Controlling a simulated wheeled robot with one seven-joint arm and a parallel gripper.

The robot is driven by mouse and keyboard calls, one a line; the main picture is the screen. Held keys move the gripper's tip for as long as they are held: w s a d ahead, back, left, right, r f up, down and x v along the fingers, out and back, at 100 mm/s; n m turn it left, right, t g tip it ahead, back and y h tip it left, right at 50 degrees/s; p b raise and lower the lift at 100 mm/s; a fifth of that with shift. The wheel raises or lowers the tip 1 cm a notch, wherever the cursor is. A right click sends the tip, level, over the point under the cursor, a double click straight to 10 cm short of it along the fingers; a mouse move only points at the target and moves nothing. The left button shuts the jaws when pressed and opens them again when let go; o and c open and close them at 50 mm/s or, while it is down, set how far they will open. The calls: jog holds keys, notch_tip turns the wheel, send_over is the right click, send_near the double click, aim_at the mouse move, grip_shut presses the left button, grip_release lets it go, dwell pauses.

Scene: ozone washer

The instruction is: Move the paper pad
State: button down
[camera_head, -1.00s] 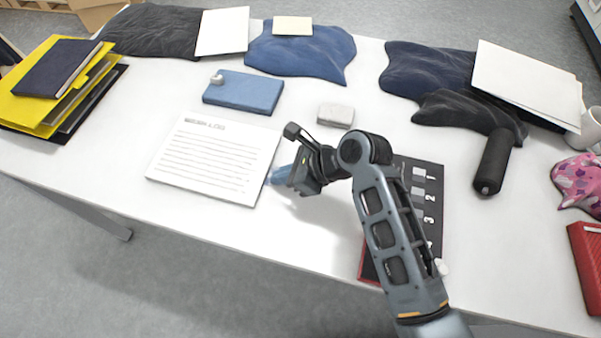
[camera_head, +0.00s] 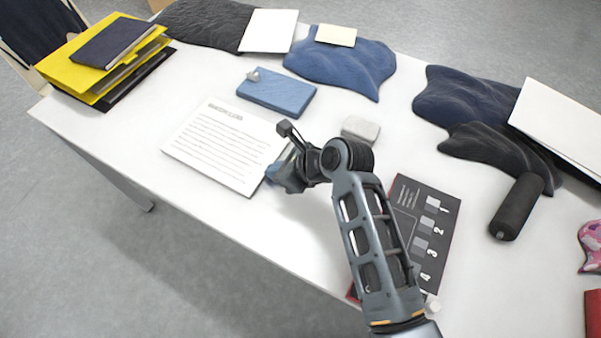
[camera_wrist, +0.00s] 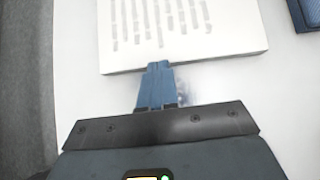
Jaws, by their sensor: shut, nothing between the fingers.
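The paper pad (camera_head: 222,145) is a white, lined pad with a printed heading, lying flat on the white table near its front edge, left of centre in the head view. In the wrist view the pad (camera_wrist: 225,30) fills the upper part, its near edge just beyond the fingers. My gripper (camera_head: 274,174) is at the pad's right edge in the head view. In the wrist view its blue fingertips (camera_wrist: 158,68) are together with nothing between them, touching or nearly touching the pad's edge. I cannot tell whether there is contact.
A blue box (camera_head: 277,93) and a small grey block (camera_head: 360,130) lie behind my gripper. A dark numbered board (camera_head: 425,225) lies to the right. Yellow folders (camera_head: 85,75) are at the far left. Clear table surrounds the pad's left and front sides.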

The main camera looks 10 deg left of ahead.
aim_at(208, 143)
jog(key=w+a, duration=0.2)
jog(key=a, duration=0.3)
jog(key=w+a+b, duration=0.1)
jog(key=w+a, duration=0.1)
jog(key=a, duration=0.4)
jog(key=w+a+b, duration=0.1)
jog(key=w+a, duration=0.1)
jog(key=a, duration=0.4)
jog(key=shift+d, duration=0.1)
